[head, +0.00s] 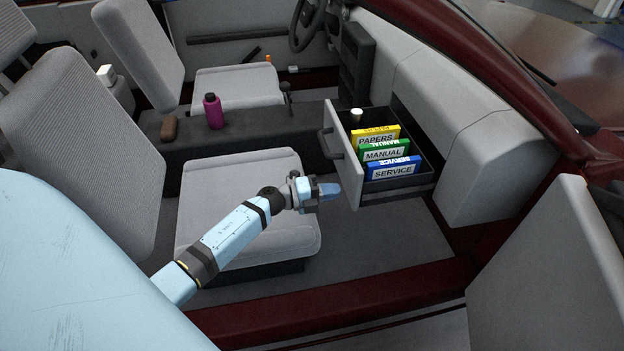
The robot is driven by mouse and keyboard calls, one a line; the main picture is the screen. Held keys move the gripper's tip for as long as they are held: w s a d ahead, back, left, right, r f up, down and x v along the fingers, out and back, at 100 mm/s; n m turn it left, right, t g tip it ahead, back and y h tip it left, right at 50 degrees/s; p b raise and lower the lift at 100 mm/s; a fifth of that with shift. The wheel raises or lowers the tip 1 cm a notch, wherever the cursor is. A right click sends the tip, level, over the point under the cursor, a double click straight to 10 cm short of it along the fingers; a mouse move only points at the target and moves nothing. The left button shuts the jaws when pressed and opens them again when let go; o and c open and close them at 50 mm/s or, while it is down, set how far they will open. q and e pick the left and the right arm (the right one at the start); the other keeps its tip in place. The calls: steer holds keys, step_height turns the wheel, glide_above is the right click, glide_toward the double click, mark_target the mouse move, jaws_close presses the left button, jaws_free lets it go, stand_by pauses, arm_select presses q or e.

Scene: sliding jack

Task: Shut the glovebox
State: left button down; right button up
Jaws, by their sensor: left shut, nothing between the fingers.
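The glovebox (343,158) is a grey-fronted drawer that stands pulled out from the dashboard, with a dark handle (326,143) on its front. Inside it are a yellow papers folder (377,137), a green manual (383,152), a blue service book (393,170) and a small white-topped item (356,115). My left gripper (330,191) is shut and empty. It appears just in front of and below the drawer front, past the front edge of the near seat; I cannot tell whether it touches the drawer. My right gripper is not in view.
The near seat (240,190) lies under my left arm. A console (245,130) behind it holds a pink bottle (213,111) and a brown case (169,128). The open door (555,270) stands at the lower right. The footwell floor (390,245) is clear.

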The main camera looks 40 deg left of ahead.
mark_target(422, 176)
arm_select(q)
steer(key=shift+x, duration=1.4)
steer(key=b+x, duration=0.4)
steer(key=x, duration=1.8)
steer(key=shift+a+f+b, duration=0.1)
steer(key=shift+a+b, duration=0.05)
steer(key=shift+b, duration=0.2)
steer(key=shift+w+d, duration=0.25)
steer(key=shift+w, duration=0.05)
steer(key=shift+w+d, duration=0.15)
steer(key=shift+w, duration=0.05)
steer(key=shift+r, duration=0.3)
steer(key=shift+w+r, duration=0.1)
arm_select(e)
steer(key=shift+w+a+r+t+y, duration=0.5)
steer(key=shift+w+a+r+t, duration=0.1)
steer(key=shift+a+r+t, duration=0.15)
